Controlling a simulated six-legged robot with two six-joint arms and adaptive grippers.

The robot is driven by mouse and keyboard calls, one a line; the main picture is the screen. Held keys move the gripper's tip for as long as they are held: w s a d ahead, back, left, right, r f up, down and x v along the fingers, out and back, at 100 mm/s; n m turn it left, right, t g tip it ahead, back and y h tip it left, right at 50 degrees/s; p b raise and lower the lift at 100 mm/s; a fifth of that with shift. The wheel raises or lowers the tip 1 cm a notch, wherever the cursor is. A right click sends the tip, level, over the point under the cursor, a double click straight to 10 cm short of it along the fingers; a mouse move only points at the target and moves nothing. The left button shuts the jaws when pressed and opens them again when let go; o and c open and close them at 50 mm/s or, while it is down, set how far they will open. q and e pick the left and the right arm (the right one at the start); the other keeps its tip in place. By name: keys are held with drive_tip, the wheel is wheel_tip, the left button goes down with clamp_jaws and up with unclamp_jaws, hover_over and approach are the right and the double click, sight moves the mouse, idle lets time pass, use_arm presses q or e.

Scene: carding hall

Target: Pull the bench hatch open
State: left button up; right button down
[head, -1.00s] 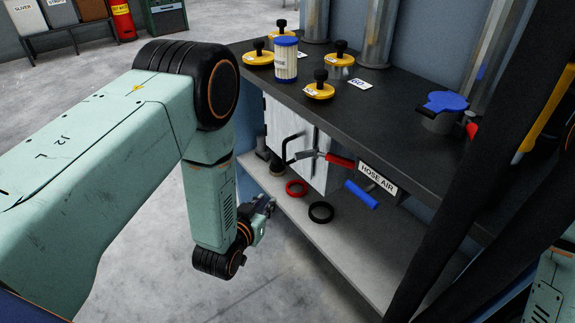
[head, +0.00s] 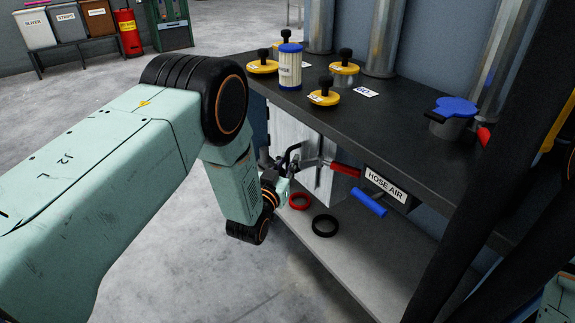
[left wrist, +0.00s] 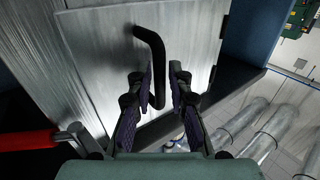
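The bench hatch (head: 287,128) is a pale metal panel under the dark bench top. It looks closed. Its bent black bar handle (head: 293,149) also shows in the left wrist view (left wrist: 152,45), standing out from the hatch (left wrist: 90,55). My left gripper (head: 283,172) is at the handle. In the left wrist view its two fingers (left wrist: 158,78) are apart, with the lower length of the handle between them. A gap shows between the handle and the right finger; contact on the left finger is unclear. My right gripper is out of view.
A red-handled clamp (head: 343,168) and a blue handle (head: 368,202) are right of the hatch. A red ring (head: 300,207) and a black ring (head: 325,233) are on the lower shelf. Yellow knobbed caps (head: 323,98) and a filter (head: 290,75) stand on the bench top (head: 400,125).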

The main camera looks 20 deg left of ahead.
use_arm(q)
drive_tip(key=shift+w, duration=0.1)
clamp_jaws()
drive_tip(key=shift+f, duration=0.15)
idle(0.7)
